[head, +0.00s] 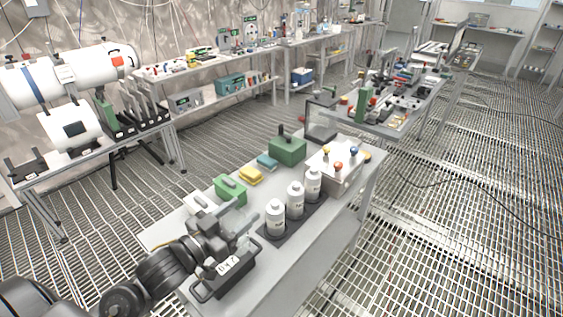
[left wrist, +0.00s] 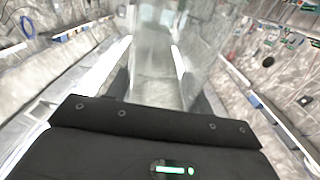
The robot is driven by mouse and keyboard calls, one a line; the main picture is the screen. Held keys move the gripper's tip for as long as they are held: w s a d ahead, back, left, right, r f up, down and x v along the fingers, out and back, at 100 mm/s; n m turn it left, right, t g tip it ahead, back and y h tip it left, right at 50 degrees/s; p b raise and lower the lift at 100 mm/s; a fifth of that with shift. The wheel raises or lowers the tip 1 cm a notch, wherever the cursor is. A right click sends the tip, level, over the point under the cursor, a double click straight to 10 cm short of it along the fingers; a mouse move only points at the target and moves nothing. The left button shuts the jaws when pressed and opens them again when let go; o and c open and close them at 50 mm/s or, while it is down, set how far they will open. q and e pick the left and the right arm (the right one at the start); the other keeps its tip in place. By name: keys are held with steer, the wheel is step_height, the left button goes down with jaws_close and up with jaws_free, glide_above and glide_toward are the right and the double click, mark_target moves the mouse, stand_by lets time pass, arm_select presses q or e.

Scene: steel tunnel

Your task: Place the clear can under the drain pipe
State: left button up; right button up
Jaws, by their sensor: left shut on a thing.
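My left gripper (head: 243,228) is over the near-left end of the grey bench in the head view. It is shut on the clear can, a see-through cylinder (left wrist: 155,50) that fills the upper middle of the left wrist view. The can is so transparent that I cannot make out its outline in the head view. I cannot pick out the drain pipe in either view. My right gripper is not in view.
On the bench (head: 322,222) stand several white bottles (head: 275,217) on a dark mat, a box with coloured knobs (head: 334,170), green cases (head: 288,149) and a yellow block (head: 250,175). Grated floor (head: 450,230) is free at right.

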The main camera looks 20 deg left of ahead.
arm_select(q)
steer(key=shift+w+a+f+n+y, duration=0.3)
steer(key=shift+a+f+n+y, duration=0.15)
steer(key=shift+f, duration=0.15)
steer(key=shift+w+f+n+y, duration=0.25)
steer(key=shift+y, duration=0.2)
steer(key=w+d+r+n+y, duration=0.1)
steer(key=w+d+n+y, duration=0.1)
steer(key=d, duration=0.4)
steer(key=shift+w+r+t+y, duration=0.15)
steer(key=shift+w+t+y, duration=0.25)
steer(key=shift+w+y, duration=0.4)
steer(key=shift+a, duration=0.1)
